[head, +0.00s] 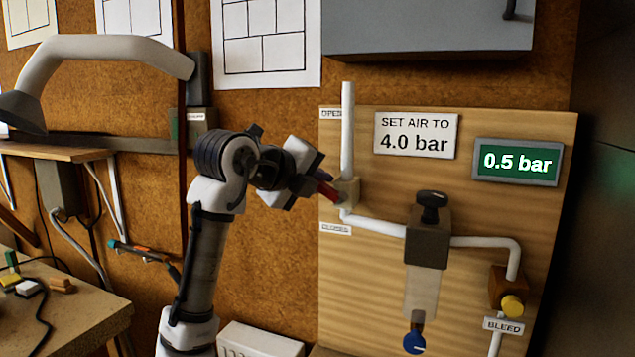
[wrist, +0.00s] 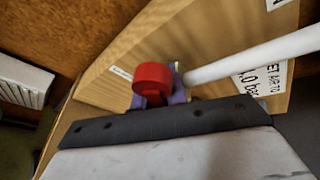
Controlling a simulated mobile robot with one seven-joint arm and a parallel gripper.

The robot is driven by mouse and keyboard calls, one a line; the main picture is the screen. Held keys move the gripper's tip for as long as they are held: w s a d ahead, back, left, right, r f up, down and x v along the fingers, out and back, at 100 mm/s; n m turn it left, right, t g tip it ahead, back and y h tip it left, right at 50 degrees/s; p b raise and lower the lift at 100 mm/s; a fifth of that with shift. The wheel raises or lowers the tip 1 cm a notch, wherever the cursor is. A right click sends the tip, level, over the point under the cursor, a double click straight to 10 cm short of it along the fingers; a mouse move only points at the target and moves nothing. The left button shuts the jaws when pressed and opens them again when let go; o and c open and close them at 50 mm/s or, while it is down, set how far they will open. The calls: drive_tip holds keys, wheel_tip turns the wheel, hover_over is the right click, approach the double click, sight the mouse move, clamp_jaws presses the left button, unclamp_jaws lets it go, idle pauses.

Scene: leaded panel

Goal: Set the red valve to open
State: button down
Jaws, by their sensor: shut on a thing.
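The red valve's handle (head: 328,191) is mostly hidden by my gripper in the head view. Its pale valve body (head: 347,191) sits on the white vertical pipe at the panel's left edge. An OPEN label (head: 331,114) is above it and a CLOSED label (head: 335,229) below. My gripper (head: 321,184) reaches the handle from the left, at a height between the two labels. In the wrist view the round red handle end (wrist: 153,74) sits between the purple fingers of my gripper (wrist: 159,95), which are shut on it. The handle's exact angle is hard to tell.
The wooden panel (head: 385,285) also bears a regulator with a black knob (head: 432,200), a blue knob (head: 414,342) and a yellow bleed knob (head: 512,306). The display (head: 517,162) reads 0.5 bar; a sign (head: 415,135) says 4.0 bar. A workbench (head: 85,310) stands at left.

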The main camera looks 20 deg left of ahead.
drive_tip(key=c, duration=1.4)
unclamp_jaws()
drive_tip(key=shift+s, duration=0.1)
drive_tip(key=b+v, duration=0.3)
drive_tip(key=v, duration=1)
drive_tip(key=shift+s, duration=0.3)
drive_tip(key=shift+a+r, duration=0.1)
